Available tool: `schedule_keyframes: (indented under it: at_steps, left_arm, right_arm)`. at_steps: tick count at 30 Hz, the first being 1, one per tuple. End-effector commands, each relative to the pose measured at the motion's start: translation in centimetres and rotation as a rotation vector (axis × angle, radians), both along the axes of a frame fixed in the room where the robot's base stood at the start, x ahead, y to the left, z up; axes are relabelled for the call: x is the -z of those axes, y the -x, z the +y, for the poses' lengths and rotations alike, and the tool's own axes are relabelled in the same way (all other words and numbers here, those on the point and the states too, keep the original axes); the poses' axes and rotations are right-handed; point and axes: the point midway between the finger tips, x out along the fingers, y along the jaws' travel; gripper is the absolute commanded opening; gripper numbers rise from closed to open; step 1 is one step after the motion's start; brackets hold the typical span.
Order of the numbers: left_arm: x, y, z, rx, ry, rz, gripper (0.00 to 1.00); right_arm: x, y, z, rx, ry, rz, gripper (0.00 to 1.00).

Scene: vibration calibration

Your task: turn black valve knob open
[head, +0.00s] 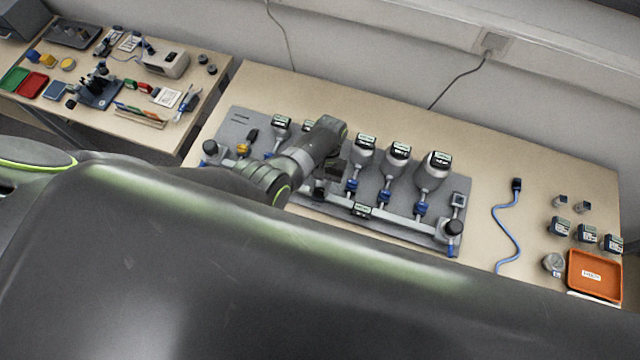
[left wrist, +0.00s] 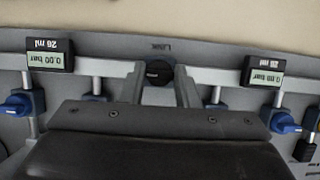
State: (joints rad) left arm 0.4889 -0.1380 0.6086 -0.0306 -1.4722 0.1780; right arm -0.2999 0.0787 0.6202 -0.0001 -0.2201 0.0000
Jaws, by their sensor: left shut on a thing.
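In the head view my left gripper (head: 328,182) reaches down to the middle of the grey manifold board (head: 300,202), and the knob is hidden there. The knob's turn angle cannot be read. My right gripper is not in view.
Upside-down gauges (left wrist: 50,54) and blue valves (left wrist: 283,122) flank the gripper closely. Grey flasks (head: 397,160) stand on the board to the right. A blue cable (head: 507,225) and an orange tray (head: 594,276) lie farther right. Bare table separates the board from the cable.

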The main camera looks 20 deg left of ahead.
Motion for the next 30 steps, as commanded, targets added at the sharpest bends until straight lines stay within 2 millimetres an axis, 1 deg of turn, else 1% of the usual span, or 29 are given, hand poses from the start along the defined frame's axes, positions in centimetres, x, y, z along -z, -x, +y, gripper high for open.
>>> schedule_keyframes:
  at_steps: [16,17,21,30]
  left_arm:
    - [0.02,-0.02,-0.03,0.022,0.0,-0.002,0.05]
    - [0.02,-0.03,-0.03,0.022,0.0,-0.002,0.32]
    - [0.02,-0.01,-0.02,0.022,0.0,-0.001,0.49]
    - [-0.14,-0.07,-0.02,0.02,0.001,-0.001,0.49]
  right_arm:
    - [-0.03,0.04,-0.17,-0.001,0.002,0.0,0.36]
    - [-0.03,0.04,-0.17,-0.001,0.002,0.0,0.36]
    - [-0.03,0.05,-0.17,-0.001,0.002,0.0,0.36]
    - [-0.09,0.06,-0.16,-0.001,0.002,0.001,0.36]
